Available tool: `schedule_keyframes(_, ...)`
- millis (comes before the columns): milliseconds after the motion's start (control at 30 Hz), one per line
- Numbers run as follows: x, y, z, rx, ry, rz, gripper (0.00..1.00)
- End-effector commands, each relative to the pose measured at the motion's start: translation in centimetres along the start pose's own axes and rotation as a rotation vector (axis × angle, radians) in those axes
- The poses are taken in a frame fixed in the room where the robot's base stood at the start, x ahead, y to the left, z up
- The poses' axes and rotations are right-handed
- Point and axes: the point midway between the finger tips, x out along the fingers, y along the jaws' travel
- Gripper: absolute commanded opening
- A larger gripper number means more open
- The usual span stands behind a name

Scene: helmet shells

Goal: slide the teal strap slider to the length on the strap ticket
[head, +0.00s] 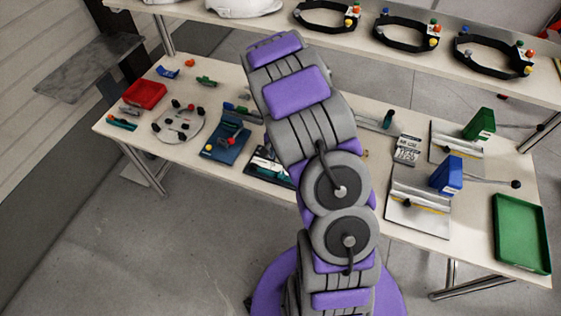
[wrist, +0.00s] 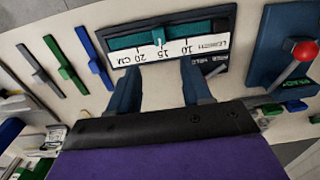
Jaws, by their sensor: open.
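The strap gauge (wrist: 173,54) lies ahead of my gripper in the wrist view, with an upside-down white scale marked LENGTH, 10, 15 and 20 CM. I cannot tell the slider's edges from the strip. My gripper (wrist: 160,78) is open and empty, its two dark blue fingers apart at the gauge's near edge; contact cannot be told. In the head view my arm hides the gripper.
In the wrist view, a blue fixture with a red-knobbed lever (wrist: 305,51) is close on the right. Grey, green and blue strips (wrist: 95,57) lie on the left. In the head view, a red bin (head: 144,94) and green tray (head: 522,233) sit near the table's ends.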

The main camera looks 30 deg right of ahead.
Motion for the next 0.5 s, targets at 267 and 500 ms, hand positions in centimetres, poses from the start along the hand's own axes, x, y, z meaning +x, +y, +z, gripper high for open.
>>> schedule_keyframes(267,-4.5,0.0,-0.1,0.001,0.001,-0.001,0.49)
schedule_keyframes(500,-5.5,0.0,0.0,0.001,-0.003,0.0,0.49)
